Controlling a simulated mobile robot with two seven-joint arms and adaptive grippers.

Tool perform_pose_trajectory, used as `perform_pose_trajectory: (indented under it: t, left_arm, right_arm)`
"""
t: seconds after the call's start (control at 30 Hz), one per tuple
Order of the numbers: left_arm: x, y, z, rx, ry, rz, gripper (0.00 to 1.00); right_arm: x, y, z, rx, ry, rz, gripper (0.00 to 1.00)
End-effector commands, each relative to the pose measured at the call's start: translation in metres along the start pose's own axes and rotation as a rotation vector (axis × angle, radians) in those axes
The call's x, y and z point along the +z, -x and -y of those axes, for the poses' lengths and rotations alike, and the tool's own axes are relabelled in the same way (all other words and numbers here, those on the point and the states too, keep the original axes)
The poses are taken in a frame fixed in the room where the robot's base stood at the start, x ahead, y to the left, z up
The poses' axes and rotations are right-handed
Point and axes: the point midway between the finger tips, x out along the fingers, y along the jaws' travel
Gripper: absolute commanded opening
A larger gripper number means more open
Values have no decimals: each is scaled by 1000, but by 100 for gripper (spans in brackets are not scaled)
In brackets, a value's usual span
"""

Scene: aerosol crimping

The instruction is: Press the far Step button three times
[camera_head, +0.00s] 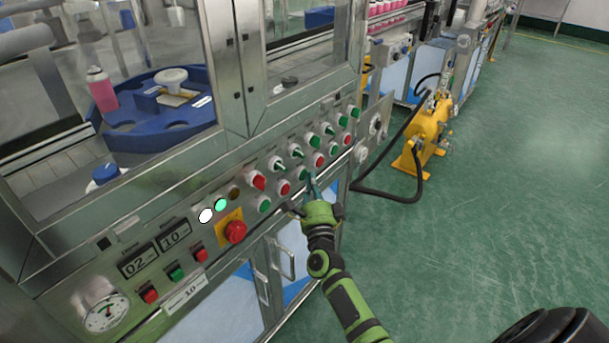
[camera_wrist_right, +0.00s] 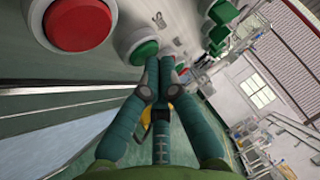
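The machine's control panel (camera_head: 215,262) carries a lower row of alternating green and red push buttons. I cannot read the labels, so I cannot tell which is the far Step button. My right gripper (camera_head: 311,183) is at this row, with its fingertips close to a green button (camera_head: 302,173). In the right wrist view the fingers (camera_wrist_right: 167,64) are together with nothing between them. Their tips are just beside or against a green button (camera_wrist_right: 145,52); contact cannot be told. A red button (camera_wrist_right: 78,24) is to its left. My left gripper is not in view.
A red emergency knob (camera_head: 235,231), lamps and displays (camera_head: 157,251) are on the panel's left part. Selector switches (camera_head: 295,151) line the row above. A yellow pump (camera_head: 428,133) with a black hose stands on the green floor.

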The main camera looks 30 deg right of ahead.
Motion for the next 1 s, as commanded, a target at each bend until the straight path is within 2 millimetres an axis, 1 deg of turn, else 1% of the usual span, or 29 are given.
perform_pose_trajectory:
  t: [0.2, 0.57, 1.0]
  left_arm:
    - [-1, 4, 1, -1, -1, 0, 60]
    - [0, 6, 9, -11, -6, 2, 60]
    - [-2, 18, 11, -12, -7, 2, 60]
  right_arm:
    - [-7, 8, 4, 0, 0, 0, 0]
    - [-9, 10, 4, 0, 1, 0, 0]
    - [-37, 38, 16, 1, 2, 0, 0]
